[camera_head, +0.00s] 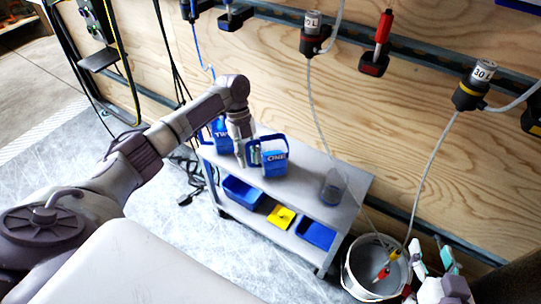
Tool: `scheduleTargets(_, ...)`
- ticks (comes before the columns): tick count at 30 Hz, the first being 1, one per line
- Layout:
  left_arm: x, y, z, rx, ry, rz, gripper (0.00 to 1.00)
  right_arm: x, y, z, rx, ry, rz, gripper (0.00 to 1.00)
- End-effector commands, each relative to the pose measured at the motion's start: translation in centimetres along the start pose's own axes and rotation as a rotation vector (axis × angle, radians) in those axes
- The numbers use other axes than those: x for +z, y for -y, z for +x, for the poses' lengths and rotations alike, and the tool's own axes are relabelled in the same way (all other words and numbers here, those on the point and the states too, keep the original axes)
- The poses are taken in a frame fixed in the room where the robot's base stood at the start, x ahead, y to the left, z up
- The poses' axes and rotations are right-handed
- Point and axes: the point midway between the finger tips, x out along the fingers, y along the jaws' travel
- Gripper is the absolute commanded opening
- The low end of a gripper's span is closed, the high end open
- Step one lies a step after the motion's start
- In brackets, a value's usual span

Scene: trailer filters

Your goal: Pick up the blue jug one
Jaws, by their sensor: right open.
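The blue jug one (272,157), labelled "ONE", stands upright on the top shelf of a grey cart, its handle side toward the left. My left gripper (241,158) points down just left of this jug, close to its handle. Whether its fingers touch or hold the handle cannot be told. A second blue jug (221,134), labelled "TWO", stands behind and to the left, partly hidden by my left gripper. My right gripper (433,257) is at the bottom right, away from the jugs, open with its teal fingertips apart.
The cart (302,190) also bears a clear container (333,187) at its right end. Blue bins (243,192) and a yellow tray (281,217) sit on the lower shelf. A white bucket (352,272) with hoses stands right of the cart. A wooden wall stands behind.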

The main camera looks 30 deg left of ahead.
Motion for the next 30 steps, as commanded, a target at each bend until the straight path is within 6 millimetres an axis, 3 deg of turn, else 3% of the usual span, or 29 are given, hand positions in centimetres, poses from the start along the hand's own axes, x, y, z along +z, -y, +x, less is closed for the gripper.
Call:
scheduleTargets(4,-0.02,0.02,-0.03,0.0,0.0,0.0,0.29,-0.01,0.01,-0.01,0.0,0.001,0.0,0.52)
scheduleTargets(9,-0.01,0.02,-0.04,0.0,0.0,0.0,0.01,0.01,0.0,-0.01,0.0,0.002,0.0,0.52)
scheduleTargets(30,-0.12,0.06,-0.4,-0.002,0.001,0.001,0.0,0.16,0.0,-0.05,0.0,0.015,0.0,0.52)
